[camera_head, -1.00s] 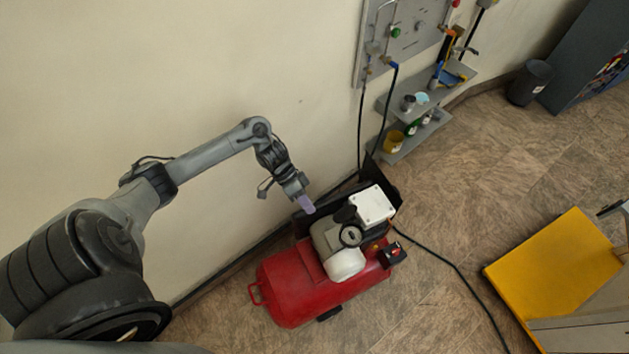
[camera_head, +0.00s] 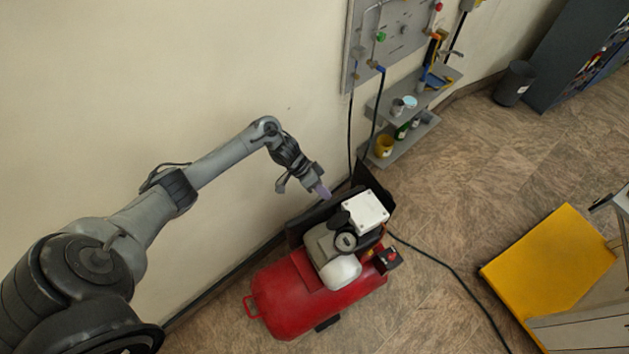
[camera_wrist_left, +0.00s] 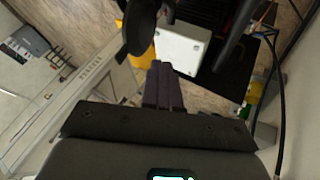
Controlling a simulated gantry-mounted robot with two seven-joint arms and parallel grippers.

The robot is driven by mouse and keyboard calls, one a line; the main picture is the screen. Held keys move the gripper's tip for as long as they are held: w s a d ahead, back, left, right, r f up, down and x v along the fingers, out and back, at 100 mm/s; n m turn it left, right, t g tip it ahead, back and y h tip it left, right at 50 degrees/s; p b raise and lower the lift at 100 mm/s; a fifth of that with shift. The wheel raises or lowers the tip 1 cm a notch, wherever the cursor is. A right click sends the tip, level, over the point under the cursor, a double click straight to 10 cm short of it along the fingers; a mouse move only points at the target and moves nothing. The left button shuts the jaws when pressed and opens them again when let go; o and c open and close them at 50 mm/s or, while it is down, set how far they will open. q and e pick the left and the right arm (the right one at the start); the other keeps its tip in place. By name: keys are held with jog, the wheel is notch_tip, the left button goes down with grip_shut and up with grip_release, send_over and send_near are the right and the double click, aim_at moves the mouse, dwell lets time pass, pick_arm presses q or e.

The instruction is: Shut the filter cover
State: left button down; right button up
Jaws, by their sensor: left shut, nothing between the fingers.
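The red compressor (camera_head: 290,295) stands on the floor by the wall, with a grey motor housing and a white box (camera_head: 366,212) on top. A dark round filter part (camera_head: 346,241) sits on the housing, with a dark flap-like piece (camera_head: 341,220) beside it, possibly the cover; I cannot tell how far open it is. My left gripper (camera_head: 323,193) is shut and empty, above the compressor's wall side. In the left wrist view, its closed fingers (camera_wrist_left: 163,70) point toward the white box (camera_wrist_left: 181,46), with a dark rounded piece (camera_wrist_left: 140,28) close by on the left.
A shelf with bottles and a yellow cup (camera_head: 384,146) hangs on the wall behind. A black cable (camera_head: 440,260) runs across the floor. A yellow platform (camera_head: 550,262) stands at the right.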

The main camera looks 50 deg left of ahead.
aim_at(338, 217)
pick_arm(q)
jog(key=d+p, duration=0.1)
jog(key=d, duration=0.1)
jog(key=d+p, duration=0.1)
jog(key=d, duration=0.1)
jog(key=shift+s+r, duration=0.2)
jog(key=shift+s, duration=0.2)
